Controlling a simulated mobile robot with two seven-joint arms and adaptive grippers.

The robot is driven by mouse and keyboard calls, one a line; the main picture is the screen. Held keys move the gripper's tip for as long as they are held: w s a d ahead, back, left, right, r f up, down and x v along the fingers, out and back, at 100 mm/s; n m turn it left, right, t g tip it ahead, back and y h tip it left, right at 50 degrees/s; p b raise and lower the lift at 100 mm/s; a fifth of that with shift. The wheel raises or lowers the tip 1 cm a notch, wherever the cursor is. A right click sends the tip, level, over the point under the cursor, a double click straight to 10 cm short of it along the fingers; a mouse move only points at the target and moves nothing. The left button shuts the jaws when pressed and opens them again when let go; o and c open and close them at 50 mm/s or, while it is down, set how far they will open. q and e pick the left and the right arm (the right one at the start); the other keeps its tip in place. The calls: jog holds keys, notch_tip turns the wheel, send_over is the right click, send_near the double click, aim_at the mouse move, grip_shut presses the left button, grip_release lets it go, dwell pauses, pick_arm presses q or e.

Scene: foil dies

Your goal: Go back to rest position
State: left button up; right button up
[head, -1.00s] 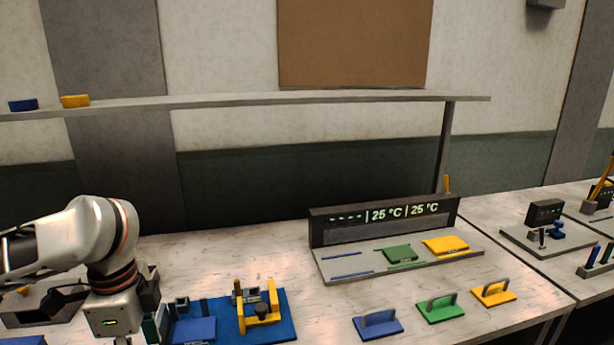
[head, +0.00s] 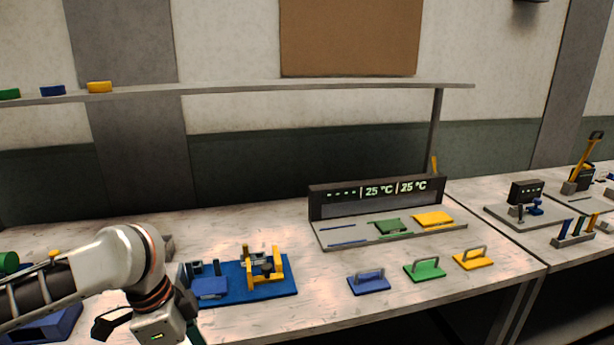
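My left arm comes in from the left, and its wrist bends down at the lower left of the head view. The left gripper's fingers run off the bottom edge, so I cannot see whether they are open or hold anything. My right gripper is not in view. In front of the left wrist lies a blue base plate (head: 286,289) with a yellow clamp-like fixture (head: 279,268) and a blue block (head: 210,288) on it.
A heater unit (head: 330,205) reading 25 °C holds a green piece (head: 388,227) and a yellow piece (head: 433,219). Blue (head: 368,284), green (head: 425,270) and yellow (head: 474,259) handled blocks stand in front. A shelf (head: 300,87) spans the back. The table front centre is clear.

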pick_arm(q)
jog(key=w+d+f+n+t+h, duration=0.3)
jog(key=d+f+n+t+h, duration=0.3)
jog(key=d+f, duration=0.8)
jog(key=s+a+f+n+t+y, duration=0.4)
jog(key=s+a+f+y, duration=0.2)
jog(key=s+a+f, duration=0.7)
jog(key=a+f, duration=0.2)
jog(key=a, duration=0.1)
jog(key=shift+s+f, duration=0.25)
jog(key=shift+f, duration=0.15)
